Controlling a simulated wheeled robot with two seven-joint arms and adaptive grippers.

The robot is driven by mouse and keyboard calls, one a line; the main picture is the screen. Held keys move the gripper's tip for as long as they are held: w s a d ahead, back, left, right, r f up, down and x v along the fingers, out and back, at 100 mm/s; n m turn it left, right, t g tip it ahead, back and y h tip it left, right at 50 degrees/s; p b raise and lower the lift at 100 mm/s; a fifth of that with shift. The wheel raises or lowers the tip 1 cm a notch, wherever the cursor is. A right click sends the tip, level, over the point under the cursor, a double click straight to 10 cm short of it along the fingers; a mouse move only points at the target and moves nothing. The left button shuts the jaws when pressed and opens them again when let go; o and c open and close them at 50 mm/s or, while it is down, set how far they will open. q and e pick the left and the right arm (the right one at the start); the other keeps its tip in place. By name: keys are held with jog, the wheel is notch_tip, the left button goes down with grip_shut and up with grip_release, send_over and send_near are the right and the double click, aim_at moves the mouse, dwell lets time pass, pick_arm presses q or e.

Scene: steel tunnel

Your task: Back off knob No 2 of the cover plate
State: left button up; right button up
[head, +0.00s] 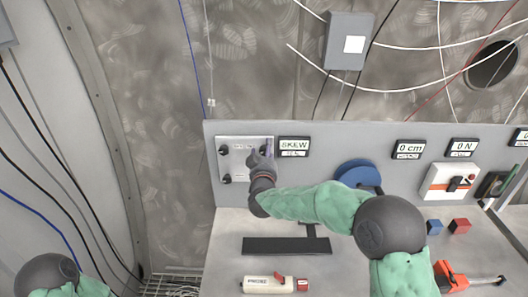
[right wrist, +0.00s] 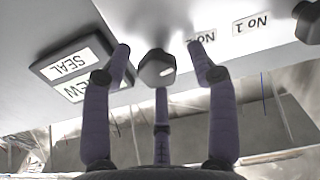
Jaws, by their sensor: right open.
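The pale cover plate (head: 238,142) is on the upright grey panel at the left, with dark knobs at its left corners. My right gripper (head: 263,155) is at the plate's right side in the head view and hides part of it. In the right wrist view, my open right gripper (right wrist: 159,50) has its fingers spread around a dark faceted knob (right wrist: 157,70), with gaps visible at both sides. This knob is beside the No 2 label (right wrist: 203,38), which a finger partly covers. Another knob (right wrist: 308,22) is beside the No 1 label (right wrist: 250,23). My left gripper is out of view.
The SKEW SEAL sign (head: 294,146) is close to the right of the plate and the gripper. A blue round wheel (head: 357,173) is farther right. A white PROBE block (head: 268,285) and a black flat piece (head: 280,246) lie on the bench. Cables hang above.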

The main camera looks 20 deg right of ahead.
jog(key=shift+w+d, duration=0.1)
jog(key=shift+w, duration=0.25)
jog(key=c, duration=1.1)
jog(key=shift+r, duration=0.1)
jog(key=shift+r, duration=0.1)
